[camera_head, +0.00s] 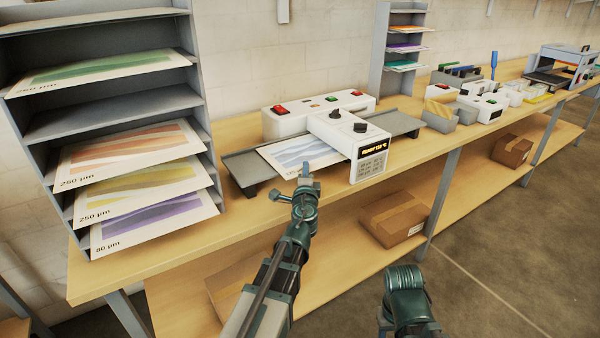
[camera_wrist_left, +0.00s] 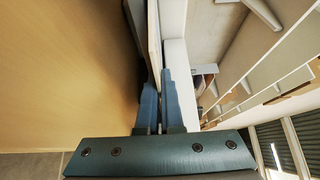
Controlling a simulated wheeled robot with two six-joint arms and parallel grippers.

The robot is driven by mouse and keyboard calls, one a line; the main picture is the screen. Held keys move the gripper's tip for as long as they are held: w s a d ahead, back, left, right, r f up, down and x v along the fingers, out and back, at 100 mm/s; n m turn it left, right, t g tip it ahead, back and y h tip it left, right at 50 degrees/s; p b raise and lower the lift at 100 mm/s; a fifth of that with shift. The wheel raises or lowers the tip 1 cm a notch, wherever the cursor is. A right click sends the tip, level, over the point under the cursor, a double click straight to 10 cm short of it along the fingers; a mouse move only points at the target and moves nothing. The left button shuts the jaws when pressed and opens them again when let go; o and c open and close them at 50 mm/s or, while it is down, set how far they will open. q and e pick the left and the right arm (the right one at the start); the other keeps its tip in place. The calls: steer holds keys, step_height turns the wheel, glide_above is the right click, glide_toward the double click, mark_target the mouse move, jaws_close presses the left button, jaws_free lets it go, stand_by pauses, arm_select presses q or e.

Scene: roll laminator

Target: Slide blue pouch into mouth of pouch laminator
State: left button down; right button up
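The pouch laminator (camera_head: 335,130) is a white machine with a lit display, standing on the bench. The blue pouch (camera_head: 288,152), a pale sheet with blue-grey bands, lies on the grey tray (camera_head: 243,167) at the laminator's left side. Its right end reaches the machine body; whether it has entered the mouth cannot be seen. My left gripper (camera_head: 304,178) is at the pouch's near edge. In the left wrist view its fingers (camera_wrist_left: 160,103) are close together, apparently with the thin sheet edge between them. My right gripper is out of view.
A grey rack (camera_head: 120,128) with green, orange, yellow and purple pouches stands at the left. Another grey tray (camera_head: 402,121) extends from the laminator's right side. Small machines and holders (camera_head: 480,105) stand further right. Cardboard boxes (camera_head: 395,218) sit on the lower shelf.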

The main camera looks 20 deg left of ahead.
mark_target(323, 163)
arm_select(q)
steer(key=shift+w+d, duration=1)
steer(key=shift+w, duration=0.3)
steer(key=shift+w+d, duration=0.95)
steer(key=shift+w, duration=0.3)
steer(key=shift+f, duration=0.2)
steer(key=c, duration=1)
jaws_free()
